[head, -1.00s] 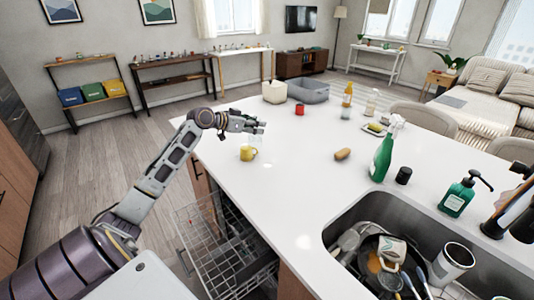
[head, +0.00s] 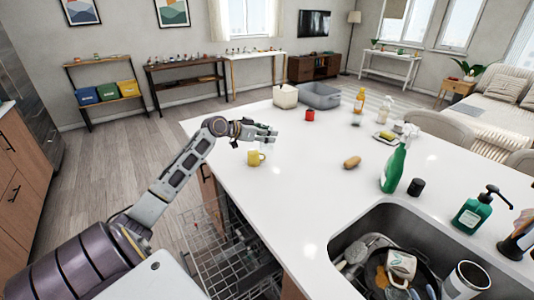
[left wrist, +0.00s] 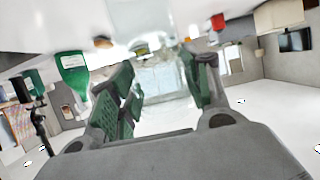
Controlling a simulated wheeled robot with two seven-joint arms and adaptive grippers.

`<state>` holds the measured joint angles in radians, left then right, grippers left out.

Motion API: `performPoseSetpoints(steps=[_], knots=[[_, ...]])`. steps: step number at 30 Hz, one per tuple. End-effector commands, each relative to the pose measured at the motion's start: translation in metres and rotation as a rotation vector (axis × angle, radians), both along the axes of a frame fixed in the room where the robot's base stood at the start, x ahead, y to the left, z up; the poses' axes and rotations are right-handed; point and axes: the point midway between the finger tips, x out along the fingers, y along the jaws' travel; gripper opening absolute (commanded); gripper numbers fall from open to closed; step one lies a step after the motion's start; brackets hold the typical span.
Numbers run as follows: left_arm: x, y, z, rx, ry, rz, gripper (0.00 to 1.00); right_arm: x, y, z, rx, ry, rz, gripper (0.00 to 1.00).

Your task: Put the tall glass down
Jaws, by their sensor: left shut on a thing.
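In the left wrist view the glass (left wrist: 163,82) shows as a pale see-through shape between the green-padded fingers (left wrist: 163,88). I cannot tell whether its base touches the counter. My right gripper is not in view.
A red cup (head: 310,116), a potato-like item (head: 352,162), a green spray bottle (head: 393,168) and a grey bin (head: 319,96) are on the counter. The sink (head: 345,245) holds dishes. Bare counter lies between them.

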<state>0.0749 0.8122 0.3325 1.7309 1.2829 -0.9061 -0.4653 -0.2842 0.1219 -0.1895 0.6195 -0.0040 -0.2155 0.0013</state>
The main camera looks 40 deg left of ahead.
Motion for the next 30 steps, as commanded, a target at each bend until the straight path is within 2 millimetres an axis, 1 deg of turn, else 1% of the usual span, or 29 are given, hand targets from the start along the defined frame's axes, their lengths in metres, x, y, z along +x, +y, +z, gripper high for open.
performPoseSetpoints(steps=[3, 6, 20, 23, 30], knots=[[0.0, 0.0, -0.014, -0.002, 0.0, 0.001, 0.19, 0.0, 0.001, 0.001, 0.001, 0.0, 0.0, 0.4], [0.0, 0.0, -0.022, 0.0, -0.001, 0.0, 0.19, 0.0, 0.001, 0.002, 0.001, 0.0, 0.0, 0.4], [0.0, 0.0, -0.028, -0.001, -0.002, 0.0, 0.19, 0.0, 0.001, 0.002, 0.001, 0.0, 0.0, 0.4], [0.0, 0.0, -0.036, -0.002, -0.001, 0.001, 0.19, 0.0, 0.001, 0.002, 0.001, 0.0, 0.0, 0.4], [0.0, 0.0, -0.065, -0.004, 0.0, 0.002, 0.19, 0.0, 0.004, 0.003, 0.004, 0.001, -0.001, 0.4]])
